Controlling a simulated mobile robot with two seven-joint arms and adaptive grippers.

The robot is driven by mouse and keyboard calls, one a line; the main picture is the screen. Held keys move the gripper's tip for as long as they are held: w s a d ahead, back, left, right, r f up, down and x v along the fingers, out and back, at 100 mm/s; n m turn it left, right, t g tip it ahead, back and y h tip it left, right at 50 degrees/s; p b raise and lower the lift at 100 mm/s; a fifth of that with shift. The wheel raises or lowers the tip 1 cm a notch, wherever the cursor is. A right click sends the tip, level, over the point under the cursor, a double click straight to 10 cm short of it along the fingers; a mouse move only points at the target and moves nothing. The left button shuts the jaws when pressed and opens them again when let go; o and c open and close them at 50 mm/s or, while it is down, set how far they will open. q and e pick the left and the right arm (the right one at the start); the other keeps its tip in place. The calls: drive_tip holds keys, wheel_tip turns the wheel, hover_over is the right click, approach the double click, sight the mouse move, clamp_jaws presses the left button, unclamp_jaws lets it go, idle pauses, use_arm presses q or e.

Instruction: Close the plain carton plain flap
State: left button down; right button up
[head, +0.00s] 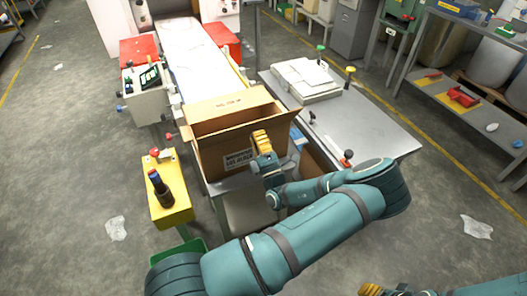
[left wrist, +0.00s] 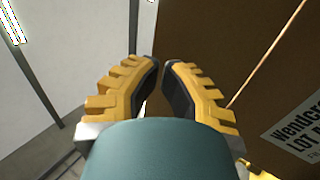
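The plain carton (head: 210,158) is an open brown box standing at the near end of the conveyor, with a dark interior and a printed label on its near wall. Its far flap (head: 230,104) carries small print and stands open. My right gripper (head: 371,289) is cut off at the bottom edge.
A yellow stand (head: 170,198) with a dark bottle is at the left. The conveyor (head: 195,50) runs behind. Floor at far left is mostly clear.

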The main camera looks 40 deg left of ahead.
use_arm(q)
drive_tip(key=shift+x, duration=1.4)
